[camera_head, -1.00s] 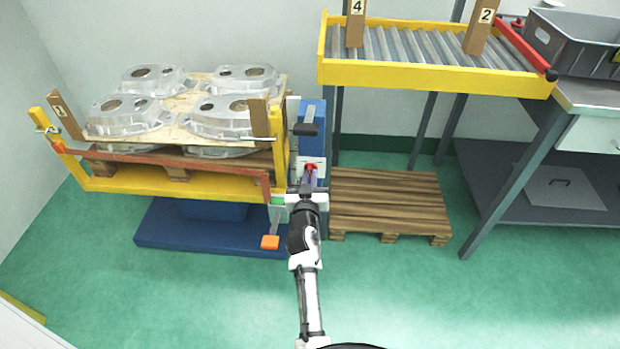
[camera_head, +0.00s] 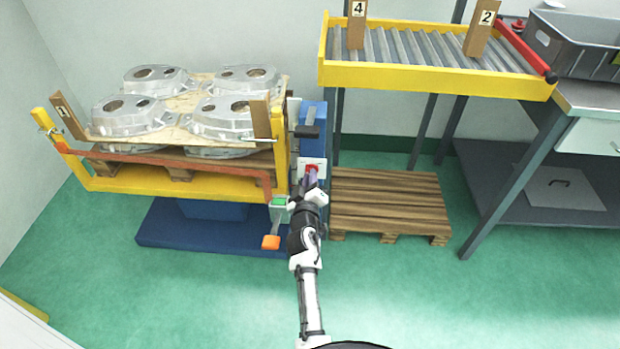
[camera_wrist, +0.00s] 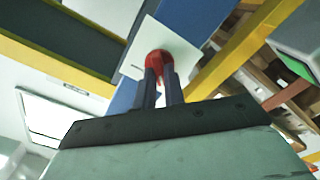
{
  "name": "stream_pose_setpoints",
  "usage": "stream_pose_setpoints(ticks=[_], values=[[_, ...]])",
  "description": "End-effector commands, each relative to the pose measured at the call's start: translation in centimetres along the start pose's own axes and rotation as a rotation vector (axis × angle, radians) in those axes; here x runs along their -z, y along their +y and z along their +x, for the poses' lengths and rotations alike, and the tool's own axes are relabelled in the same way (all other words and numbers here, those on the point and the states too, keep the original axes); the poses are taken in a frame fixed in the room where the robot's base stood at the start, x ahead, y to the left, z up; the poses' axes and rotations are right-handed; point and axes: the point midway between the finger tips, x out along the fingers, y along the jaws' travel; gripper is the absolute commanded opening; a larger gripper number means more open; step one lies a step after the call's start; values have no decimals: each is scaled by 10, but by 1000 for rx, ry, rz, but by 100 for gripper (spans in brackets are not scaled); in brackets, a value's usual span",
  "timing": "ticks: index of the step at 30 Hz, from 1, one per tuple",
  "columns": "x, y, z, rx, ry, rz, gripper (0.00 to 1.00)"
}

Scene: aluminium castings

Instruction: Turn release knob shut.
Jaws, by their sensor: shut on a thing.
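The red release knob (camera_head: 312,168) sits on a white plate (camera_head: 318,162) on the front of the blue lift column (camera_head: 313,140). My gripper (camera_head: 311,178) reaches up to it from the front, and its fingers are shut on the knob. In the wrist view the red knob (camera_wrist: 159,62) shows between and beyond the two dark fingertips (camera_wrist: 160,84). The white plate (camera_wrist: 158,48) is behind it. The fingers hide part of the knob, and I see no mark that tells its angle.
A yellow-framed lift platform (camera_head: 140,185) with several aluminium castings (camera_head: 225,118) stands left of the column. An orange pedal (camera_head: 271,242) and a green button box (camera_head: 279,203) are close to my arm. An empty wooden pallet (camera_head: 390,200) lies right. Green floor is clear in front.

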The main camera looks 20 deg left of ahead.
Motion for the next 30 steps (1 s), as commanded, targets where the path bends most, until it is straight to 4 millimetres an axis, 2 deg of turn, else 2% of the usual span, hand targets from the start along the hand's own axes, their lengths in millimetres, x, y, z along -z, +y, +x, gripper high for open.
stream_pose_setpoints(ticks=[14,15,20,30], values=[[2,2,1,-3,5,-16,0],[2,2,1,-3,5,-16,14],[2,1,1,-2,3,-15,33],[1,0,0,-1,1,-13,33]])
